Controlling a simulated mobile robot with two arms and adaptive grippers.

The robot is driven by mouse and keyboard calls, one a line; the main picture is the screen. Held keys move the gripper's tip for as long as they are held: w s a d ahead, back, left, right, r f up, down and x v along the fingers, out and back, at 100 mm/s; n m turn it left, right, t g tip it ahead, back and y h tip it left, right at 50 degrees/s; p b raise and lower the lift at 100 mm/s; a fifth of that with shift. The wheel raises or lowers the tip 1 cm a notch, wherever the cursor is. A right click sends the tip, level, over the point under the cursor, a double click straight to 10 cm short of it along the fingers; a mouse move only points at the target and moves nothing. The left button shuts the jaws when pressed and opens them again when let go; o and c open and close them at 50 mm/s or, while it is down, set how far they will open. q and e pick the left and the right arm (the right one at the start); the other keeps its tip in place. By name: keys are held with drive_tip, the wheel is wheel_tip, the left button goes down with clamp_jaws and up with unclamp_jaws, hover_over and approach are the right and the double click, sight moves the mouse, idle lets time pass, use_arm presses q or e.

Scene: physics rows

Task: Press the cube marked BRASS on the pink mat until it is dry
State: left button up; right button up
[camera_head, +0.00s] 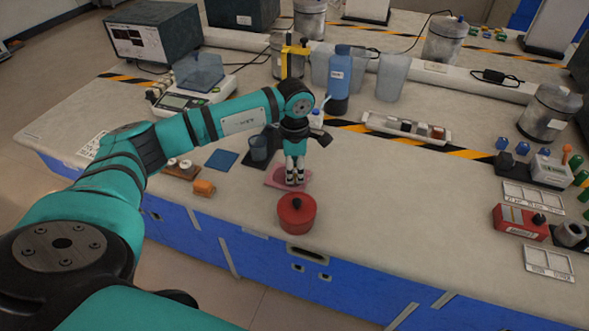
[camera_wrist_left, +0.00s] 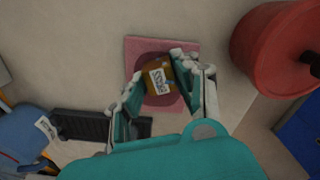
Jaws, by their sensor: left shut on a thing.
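The pink mat (camera_head: 274,180) lies near the front edge of the bench; it also shows in the left wrist view (camera_wrist_left: 190,46). My left gripper (camera_head: 295,180) points down over the mat. In the left wrist view the left gripper (camera_wrist_left: 160,85) is shut on a brass-brown cube (camera_wrist_left: 152,67) with a white label, whose print is too blurred to read surely. The cube is over a darker patch of the mat; I cannot tell whether it touches it. In the head view the fingers mostly hide the cube. My right gripper is not in view.
A red lidded pot (camera_head: 296,214) stands just in front of the mat. A blue bottle (camera_head: 339,75) stands behind.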

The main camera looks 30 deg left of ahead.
use_arm(q)
drive_tip(key=shift+s+f, duration=0.1)
idle(0.3)
drive_tip(key=shift+a+r+p, duration=0.3)
drive_tip(key=shift+r+p, duration=0.1)
drive_tip(key=shift+r, duration=0.3)
drive_tip(key=shift+f+b, duration=0.5)
drive_tip(key=shift+f, duration=0.15)
idle(0.4)
drive_tip(key=shift+f, duration=0.1)
idle(1.2)
drive_tip(key=shift+d, duration=0.1)
idle(0.4)
drive_tip(key=shift+d+r, duration=0.2)
drive_tip(key=shift+r, duration=0.55)
drive_tip(key=shift+p, duration=0.3)
drive_tip(key=shift+r+p, duration=1.55)
drive_tip(key=shift+r, duration=1)
